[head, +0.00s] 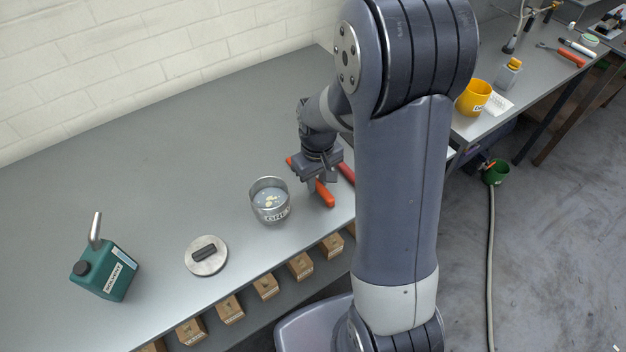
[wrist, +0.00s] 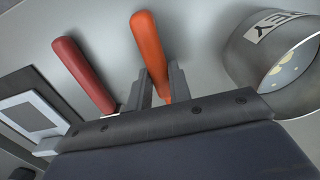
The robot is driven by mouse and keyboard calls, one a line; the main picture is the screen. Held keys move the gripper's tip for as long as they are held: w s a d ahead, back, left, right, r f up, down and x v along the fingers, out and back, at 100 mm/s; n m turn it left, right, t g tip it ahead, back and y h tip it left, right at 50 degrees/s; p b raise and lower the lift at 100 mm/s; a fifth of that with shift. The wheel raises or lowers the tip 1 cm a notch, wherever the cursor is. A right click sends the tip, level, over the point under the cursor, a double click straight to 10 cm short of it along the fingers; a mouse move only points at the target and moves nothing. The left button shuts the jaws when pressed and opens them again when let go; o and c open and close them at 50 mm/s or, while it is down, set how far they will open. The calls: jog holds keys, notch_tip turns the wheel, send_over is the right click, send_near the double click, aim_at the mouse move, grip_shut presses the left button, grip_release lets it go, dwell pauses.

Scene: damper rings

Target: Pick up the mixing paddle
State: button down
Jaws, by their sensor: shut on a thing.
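My gripper (head: 319,182) is low over the bench at the near right, with its fingers around an orange-handled tool (head: 326,195). In the wrist view the orange handle (wrist: 149,45) runs between the two fingertips (wrist: 161,84), which are shut on it. A red-handled tool (wrist: 82,75) lies beside it; it also shows in the head view (head: 347,173). The working ends of both tools are hidden by my gripper and arm, so I cannot tell which is the mixing paddle. The handle looks at or very near the bench surface.
A metal can (head: 270,217) with pale bits inside stands just left of my gripper. A round lid (head: 206,266) and a teal solvent bottle (head: 105,272) are farther left. The back of the bench (head: 180,140) is clear. A yellow mug (head: 473,98) stands on another table.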

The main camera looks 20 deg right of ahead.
aim_at(317, 183)
notch_tip(317, 183, up, 10)
jog(key=c, duration=1.8)
grip_release()
grip_shut()
